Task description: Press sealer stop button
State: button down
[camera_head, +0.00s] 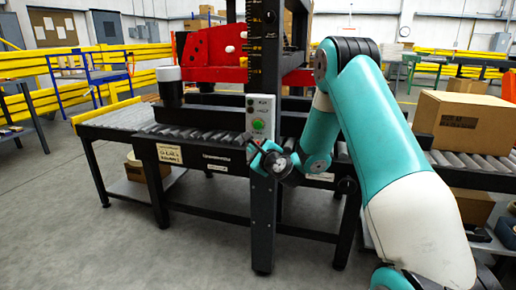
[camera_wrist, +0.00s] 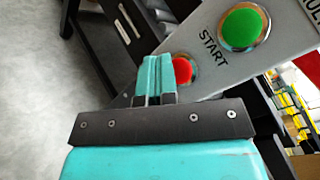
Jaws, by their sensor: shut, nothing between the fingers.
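The sealer's grey control box (camera_head: 260,104) is fixed to a dark upright post. The wrist view shows its slanted panel (camera_wrist: 215,55) with a green button (camera_wrist: 243,27) beside the word START and a red button (camera_wrist: 183,70). The red button's left side is hidden behind my fingers; any label on it cannot be read. My gripper (camera_wrist: 157,68) is shut and empty, its tips overlapping the red button's left edge in that view. I cannot tell whether they touch it. In the head view my gripper (camera_head: 261,148) is at the lower end of the box, below the green button (camera_head: 258,125).
The post (camera_head: 262,220) stands in front of a roller conveyor (camera_head: 215,133). A red sealer head (camera_head: 213,54) is above the rollers. A cardboard box (camera_head: 462,120) sits on the right conveyor. The grey floor (camera_head: 95,240) at the front left is clear.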

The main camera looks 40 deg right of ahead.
jog(key=shift+s+a+b, duration=0.4)
jog(key=shift+s+a, duration=0.55)
jog(key=shift+a, duration=0.25)
jog(key=shift+s+a+b, duration=0.35)
jog(key=shift+s+a, duration=0.55)
jog(key=shift+a, duration=0.25)
